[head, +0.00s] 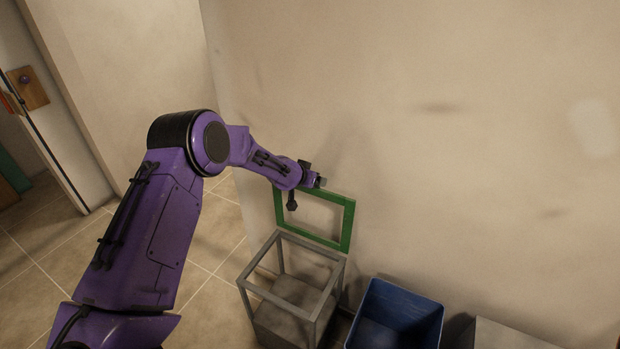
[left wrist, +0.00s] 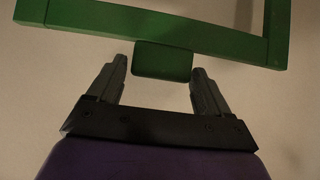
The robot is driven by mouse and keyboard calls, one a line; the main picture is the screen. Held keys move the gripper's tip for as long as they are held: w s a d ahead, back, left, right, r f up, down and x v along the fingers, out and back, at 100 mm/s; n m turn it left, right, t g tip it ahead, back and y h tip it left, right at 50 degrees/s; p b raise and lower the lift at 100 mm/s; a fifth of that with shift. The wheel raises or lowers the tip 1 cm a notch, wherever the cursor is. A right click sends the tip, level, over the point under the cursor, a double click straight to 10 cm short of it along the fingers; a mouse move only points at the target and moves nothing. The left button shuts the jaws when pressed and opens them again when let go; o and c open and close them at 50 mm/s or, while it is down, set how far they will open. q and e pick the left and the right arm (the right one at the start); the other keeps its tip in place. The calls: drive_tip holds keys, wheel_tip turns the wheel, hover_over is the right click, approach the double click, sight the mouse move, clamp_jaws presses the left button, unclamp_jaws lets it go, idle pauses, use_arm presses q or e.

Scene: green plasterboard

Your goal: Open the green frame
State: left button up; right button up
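The green frame (head: 347,222) stands raised, near upright, along the back edge of an open grey box frame (head: 278,301), close to the wall. My left gripper (head: 318,182) is at the top edge of the green frame in the head view. In the left wrist view the green frame (left wrist: 190,33) crosses the top, and a green tab (left wrist: 163,61) sticks out from it. My left gripper (left wrist: 155,80) is open, with its two fingers apart on either side of the tab, not touching it. My right gripper is in neither view.
A blue bin (head: 396,316) stands right of the grey box frame, and a grey box (head: 500,336) is further right. The beige wall (head: 470,150) is close behind them. Tiled floor (head: 215,225) is clear to the left, near a doorway.

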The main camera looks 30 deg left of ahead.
use_arm(q)
drive_tip(key=shift+o, duration=0.6)
drive_tip(key=shift+w+f, duration=0.1)
drive_tip(key=shift+f, duration=0.05)
drive_tip(key=b+v, duration=0.2)
drive_tip(key=v, duration=0.8)
drive_tip(key=shift+s, duration=0.2)
drive_tip(key=shift+a+r, duration=0.1)
drive_tip(key=shift+r, duration=0.15)
